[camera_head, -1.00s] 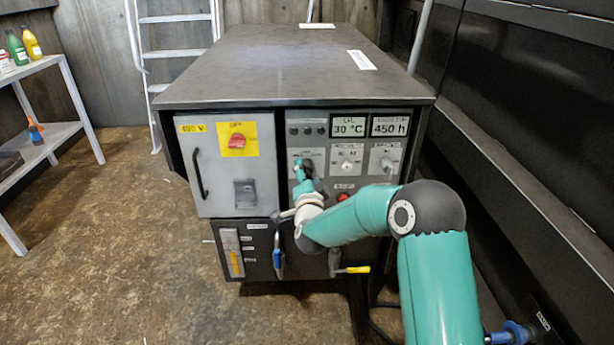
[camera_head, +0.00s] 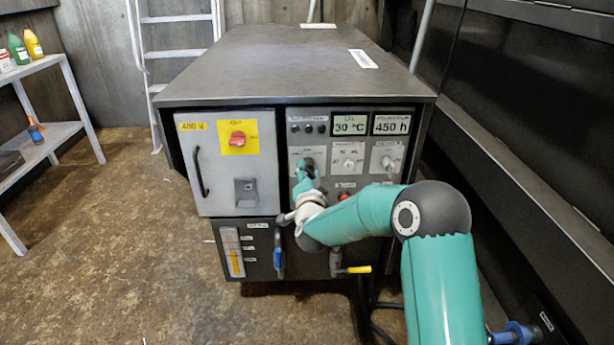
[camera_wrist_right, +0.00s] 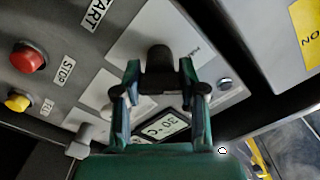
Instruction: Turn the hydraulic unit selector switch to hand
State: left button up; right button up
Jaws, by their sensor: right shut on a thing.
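The hydraulic unit (camera_head: 265,70) is a dark metal cabinet with a grey control panel facing me. The black selector knob (camera_head: 308,162) sits on a light plate at the panel's left, below small round indicators. It also shows in the right wrist view (camera_wrist_right: 158,57), between the fingertips. My right gripper (camera_head: 304,176) is shut on this knob, its fingers on either side of it in the right wrist view (camera_wrist_right: 160,80). The labels around the knob are too blurred or covered to read its position. My left gripper is not in view.
Two more selectors, the middle (camera_head: 348,162) and the right (camera_head: 387,162), sit beside it. A red button (camera_wrist_right: 28,57) and a yellow one (camera_wrist_right: 18,102) are close by. A red rotary switch (camera_head: 238,139) is on the left door. Valve handles (camera_head: 353,269) stick out below.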

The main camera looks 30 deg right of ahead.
jog(key=o, duration=1.2)
jog(key=shift+c, duration=0.2)
jog(key=v, duration=1.2)
jog(key=shift+f, duration=0.2)
